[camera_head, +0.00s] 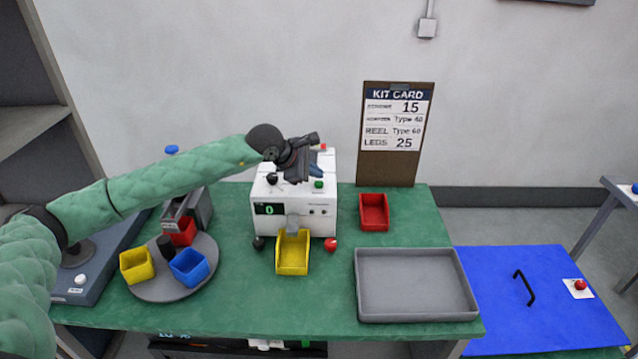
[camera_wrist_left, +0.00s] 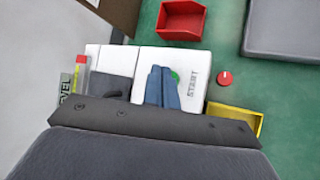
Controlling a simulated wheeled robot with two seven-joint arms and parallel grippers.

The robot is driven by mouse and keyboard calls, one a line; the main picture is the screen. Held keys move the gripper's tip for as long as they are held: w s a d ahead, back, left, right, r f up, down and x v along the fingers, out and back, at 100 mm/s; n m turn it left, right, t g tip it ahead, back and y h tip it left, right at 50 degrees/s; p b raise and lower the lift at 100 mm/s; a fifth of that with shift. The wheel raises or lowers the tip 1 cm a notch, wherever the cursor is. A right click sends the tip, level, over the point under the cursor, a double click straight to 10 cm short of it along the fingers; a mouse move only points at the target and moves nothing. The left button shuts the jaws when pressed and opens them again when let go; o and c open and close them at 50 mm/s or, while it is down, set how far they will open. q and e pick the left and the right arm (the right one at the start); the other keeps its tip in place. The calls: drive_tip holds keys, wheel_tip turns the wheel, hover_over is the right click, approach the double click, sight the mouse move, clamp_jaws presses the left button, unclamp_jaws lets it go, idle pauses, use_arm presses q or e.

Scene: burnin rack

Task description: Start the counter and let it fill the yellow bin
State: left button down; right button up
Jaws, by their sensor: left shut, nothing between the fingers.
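The counter (camera_head: 325,221) is a white box at the back middle of the green table. Its display (camera_head: 268,209) reads 0 in green. The yellow bin (camera_head: 291,266) stands in front of it, under the grey chute (camera_head: 292,224), and looks empty. A green button (camera_head: 319,184) is on the counter's top; in the left wrist view the green button (camera_wrist_left: 175,77) is beside the word START, partly hidden by my fingers. My left gripper (camera_head: 311,171) is shut and empty, just over the counter's top by that button. Contact cannot be told. My right gripper is not in view.
A red bin (camera_head: 374,225) and a grey tray (camera_head: 415,314) are to the right. A round turntable (camera_head: 160,291) with small bins is at the left. A kit card (camera_head: 397,120) stands behind. A red knob (camera_head: 330,244) is at the counter's front right.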

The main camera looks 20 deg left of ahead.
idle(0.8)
use_arm(q)
drive_tip(key=shift+f+b, duration=0.4)
drive_tip(key=shift+b, duration=0.5)
drive_tip(key=shift+f+b, duration=0.45)
drive_tip(key=shift+b, duration=0.2)
idle(0.6)
drive_tip(key=shift+r, duration=0.15)
idle(0.4)
drive_tip(key=shift+r, duration=0.7)
